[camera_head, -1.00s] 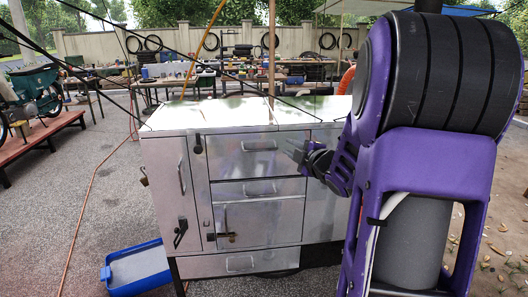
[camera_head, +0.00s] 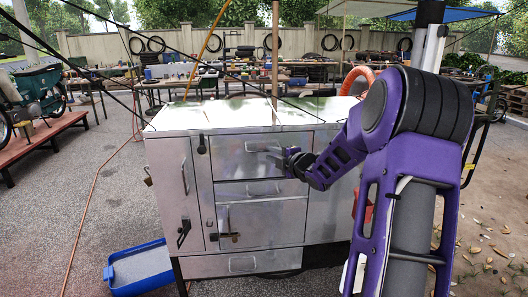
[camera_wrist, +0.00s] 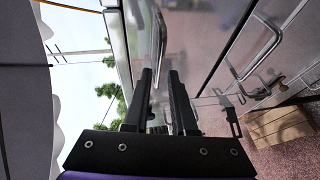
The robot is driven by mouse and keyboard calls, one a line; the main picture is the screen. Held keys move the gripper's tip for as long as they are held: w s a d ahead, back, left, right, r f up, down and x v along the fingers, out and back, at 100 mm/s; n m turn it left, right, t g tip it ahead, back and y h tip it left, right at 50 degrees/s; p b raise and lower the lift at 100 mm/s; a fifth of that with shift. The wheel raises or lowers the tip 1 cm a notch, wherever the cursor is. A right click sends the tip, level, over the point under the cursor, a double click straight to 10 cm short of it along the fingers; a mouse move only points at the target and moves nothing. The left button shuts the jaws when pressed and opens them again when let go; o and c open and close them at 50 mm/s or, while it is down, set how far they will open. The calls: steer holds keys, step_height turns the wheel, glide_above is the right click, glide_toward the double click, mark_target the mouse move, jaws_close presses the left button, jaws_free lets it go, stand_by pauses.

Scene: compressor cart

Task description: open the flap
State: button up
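A compressor cart (camera_head: 165,122) of bare metal stands ahead, with several panels on its front. The upper front panel (camera_head: 230,165), which looks like the flap, is closed and has a bar handle (camera_head: 264,147). A dark latch (camera_head: 201,145) sits at its left edge. My gripper (camera_head: 282,159) is in front of this panel, just below the right end of the handle. In the wrist view my gripper (camera_wrist: 160,78) has its two dark fingers apart, with nothing clearly held. A bar handle (camera_wrist: 161,38) shows just beyond the fingertips; contact cannot be told.
Below the panel are a narrow drawer (camera_head: 250,190), a door (camera_head: 275,220) with a latch, and a bottom drawer (camera_head: 210,267). A tall side door (camera_head: 170,195) is at left. A blue tray (camera_head: 138,270) lies on the ground. An orange hose (camera_head: 357,72) is behind the cart.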

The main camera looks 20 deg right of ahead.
mark_target(265, 151)
steer(key=x, duration=0.5)
steer(key=shift+w, duration=0.1)
jaws_close()
stand_by(1.3)
